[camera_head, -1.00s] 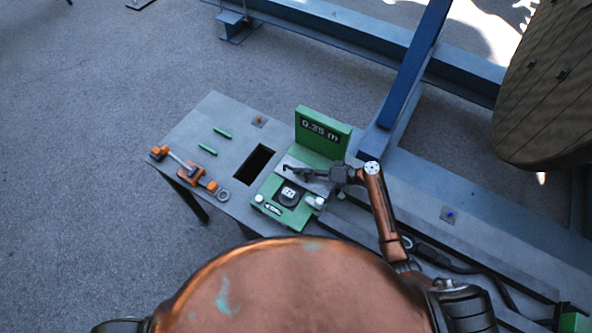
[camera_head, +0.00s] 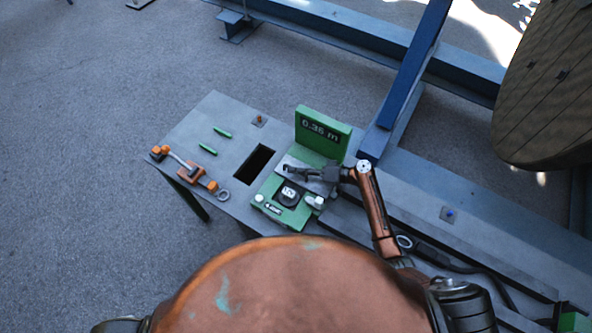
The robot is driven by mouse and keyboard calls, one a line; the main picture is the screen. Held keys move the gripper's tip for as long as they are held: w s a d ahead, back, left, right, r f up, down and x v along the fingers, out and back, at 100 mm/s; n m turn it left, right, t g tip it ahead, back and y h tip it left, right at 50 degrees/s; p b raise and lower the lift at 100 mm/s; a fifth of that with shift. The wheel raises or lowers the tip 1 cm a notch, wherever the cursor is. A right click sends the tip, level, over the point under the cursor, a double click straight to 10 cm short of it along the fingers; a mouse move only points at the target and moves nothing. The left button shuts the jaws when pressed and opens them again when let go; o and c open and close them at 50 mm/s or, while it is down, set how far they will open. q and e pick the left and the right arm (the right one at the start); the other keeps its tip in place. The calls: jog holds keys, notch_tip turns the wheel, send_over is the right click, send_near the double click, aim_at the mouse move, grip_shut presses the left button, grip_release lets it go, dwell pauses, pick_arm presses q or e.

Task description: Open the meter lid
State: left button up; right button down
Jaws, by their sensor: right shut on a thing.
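The green meter (camera_head: 272,212) stands on the grey table, with a green display panel (camera_head: 322,133) at its back that reads about 0.36 m. A dark round wheel (camera_head: 289,195) sits on the meter's front part. A grey plate, seemingly the lid (camera_head: 290,161), lies behind the wheel, partly hidden by my right gripper. My right gripper (camera_head: 287,171) comes in from the right and is shut at the grey plate; the exact contact is too small to tell. My left gripper is out of view.
The grey table (camera_head: 212,113) has a dark rectangular opening (camera_head: 254,164) left of the meter. An orange-handled tool (camera_head: 188,171) and two green sticks (camera_head: 222,132) lie at its left. A blue beam (camera_head: 405,80) rises behind, near a large wooden reel (camera_head: 550,90).

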aim_at(300, 162)
dwell(0.3)
jog(key=m+b, duration=0.1)
jog(key=w+d+r+m+y+b, duration=0.1)
jog(key=m, duration=0.1)
jog(key=shift+w+d+r+b, duration=0.1)
jog(key=shift+w+r+b, duration=0.05)
jog(key=shift+w+b, duration=0.15)
jog(key=shift+w+d+r+m+y+b, duration=0.25)
jog(key=shift+w+r+m+y+b, duration=0.2)
jog(key=shift+m, duration=0.35)
jog(key=shift+r, duration=0.1)
jog(key=c, duration=2.3)
grip_release()
jog(key=shift+s, duration=0.1)
jog(key=shift+d, duration=0.1)
